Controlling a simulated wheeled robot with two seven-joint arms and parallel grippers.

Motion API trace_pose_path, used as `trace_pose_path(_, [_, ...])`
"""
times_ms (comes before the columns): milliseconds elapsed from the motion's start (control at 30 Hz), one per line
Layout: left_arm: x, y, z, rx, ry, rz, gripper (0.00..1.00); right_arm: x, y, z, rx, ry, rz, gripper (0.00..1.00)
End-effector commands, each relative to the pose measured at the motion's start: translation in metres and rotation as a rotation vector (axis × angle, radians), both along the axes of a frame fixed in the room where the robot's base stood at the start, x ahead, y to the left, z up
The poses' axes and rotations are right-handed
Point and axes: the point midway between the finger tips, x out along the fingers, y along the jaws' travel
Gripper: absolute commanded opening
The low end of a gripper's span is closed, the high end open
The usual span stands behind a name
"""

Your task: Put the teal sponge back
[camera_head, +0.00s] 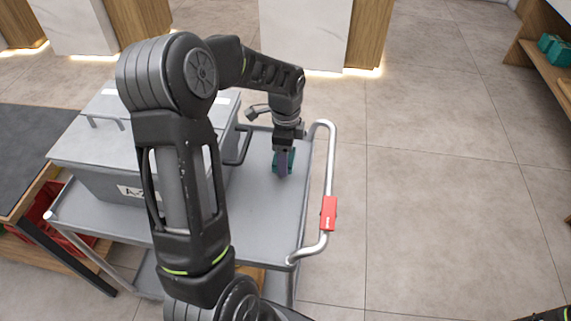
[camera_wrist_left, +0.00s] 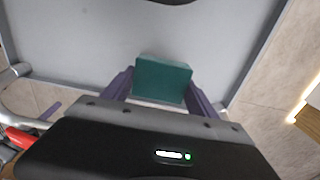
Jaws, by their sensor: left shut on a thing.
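The teal sponge (camera_wrist_left: 163,80) is between the two purple fingers of my left gripper (camera_wrist_left: 160,88) in the left wrist view. In the head view my left gripper (camera_head: 283,166) points down over the bare right part of the grey cart top (camera_head: 255,212), shut on the sponge (camera_head: 291,160). The fingers partly cover the sponge there. I cannot tell whether the sponge touches the cart top.
A grey lidded case (camera_head: 80,150) fills the cart's left side. The cart has a rail handle with a red grip (camera_head: 328,213). Teal items (camera_head: 556,50) sit on a wooden shelf (camera_head: 545,68) at the far right. Open tiled floor lies between cart and shelf.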

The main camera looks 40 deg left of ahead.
Motion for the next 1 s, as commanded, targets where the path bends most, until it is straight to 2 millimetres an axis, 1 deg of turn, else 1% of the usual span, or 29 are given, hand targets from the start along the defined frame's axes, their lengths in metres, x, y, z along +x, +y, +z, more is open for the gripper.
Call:
trace_pose_path(167, [0.000,0.000,-0.001,0.000,0.000,0.000,0.35,0.000,0.000,0.000,0.000,0.000,0.000,0.00])
trace_pose_path(267, [-0.001,0.000,-0.011,0.000,0.002,0.000,0.35,0.000,0.000,0.001,0.000,0.000,0.000,0.00])
trace_pose_path(400, [-0.001,0.000,-0.031,-0.001,0.003,0.001,0.35,0.000,0.000,0.001,0.000,0.000,0.000,0.00])
trace_pose_path(467, [0.000,0.000,-0.036,0.000,0.001,0.001,0.35,0.000,0.000,0.002,0.000,0.000,0.000,0.00])
trace_pose_path(733, [0.000,0.000,-0.037,0.000,0.000,0.001,0.35,0.000,0.000,0.001,0.000,0.000,0.000,0.00])
trace_pose_path(867, [0.000,0.000,-0.041,0.000,0.000,0.001,0.35,0.000,0.000,-0.002,0.000,0.000,0.000,0.00])
trace_pose_path(900, [0.000,0.000,-0.040,0.000,0.000,0.001,0.69,0.000,0.000,-0.001,0.000,0.000,0.000,0.00])
trace_pose_path(1000, [0.000,0.000,-0.040,0.000,0.000,0.001,0.78,0.000,0.000,-0.001,0.000,0.000,0.000,0.00])
